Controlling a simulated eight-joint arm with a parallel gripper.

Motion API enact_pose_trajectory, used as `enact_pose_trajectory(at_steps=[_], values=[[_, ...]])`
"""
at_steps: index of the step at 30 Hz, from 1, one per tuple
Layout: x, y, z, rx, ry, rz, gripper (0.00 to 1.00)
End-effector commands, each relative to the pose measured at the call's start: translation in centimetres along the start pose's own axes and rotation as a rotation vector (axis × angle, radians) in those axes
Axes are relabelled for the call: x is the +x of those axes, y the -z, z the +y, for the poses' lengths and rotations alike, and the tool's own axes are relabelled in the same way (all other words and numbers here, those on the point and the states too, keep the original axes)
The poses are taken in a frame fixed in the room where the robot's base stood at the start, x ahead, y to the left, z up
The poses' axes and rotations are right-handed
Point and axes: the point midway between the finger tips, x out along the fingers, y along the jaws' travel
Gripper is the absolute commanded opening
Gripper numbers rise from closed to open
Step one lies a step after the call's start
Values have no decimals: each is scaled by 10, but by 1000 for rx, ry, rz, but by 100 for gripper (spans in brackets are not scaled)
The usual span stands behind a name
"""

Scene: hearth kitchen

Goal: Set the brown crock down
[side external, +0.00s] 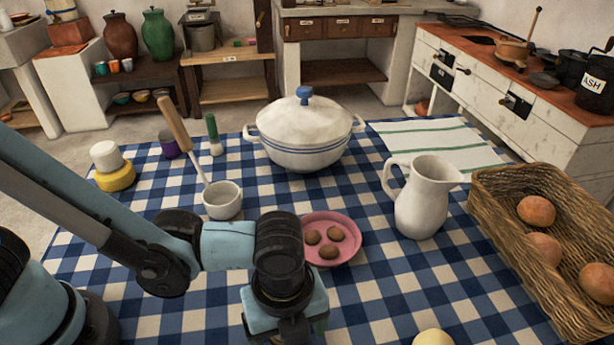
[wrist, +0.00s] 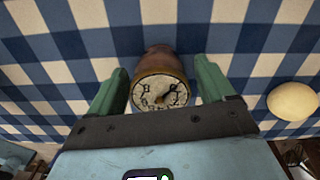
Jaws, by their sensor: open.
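The brown crock (wrist: 158,60) is in the wrist view, between the two green fingers of my gripper (wrist: 160,72). Its pale round top carries dark letters and marks. The fingers are open, one on each side of the crock, with a gap showing at each side. The crock appears to be on the blue-and-white checked cloth (wrist: 60,72), though its base contact is hard to see. In the side view my gripper is low at the front of the table, and its fingers and the crock are hidden by the wrist or the picture edge.
A pink plate (side external: 351,256) with brown lumps lies just behind my gripper. A pale round ball (side external: 432,338) is to its right, also in the wrist view (wrist: 293,101). A white pitcher (side external: 422,200), basket (side external: 505,235), white tureen (side external: 305,140) and mortar (side external: 222,203) stand around.

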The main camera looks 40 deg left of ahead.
Motion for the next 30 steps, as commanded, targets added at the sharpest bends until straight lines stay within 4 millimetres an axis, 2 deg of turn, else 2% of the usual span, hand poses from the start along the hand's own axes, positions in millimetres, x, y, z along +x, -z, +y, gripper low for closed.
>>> enact_pose_trajectory(at_steps=[4, 8, 24, 30], values=[[-4, 0, 0, 0, 0, 0, 82], [-17, 0, 0, 0, 0, 0, 82], [-97, 0, 1, 0, 0, 0, 82], [-116, 0, 0, 0, 0, 0, 82]])
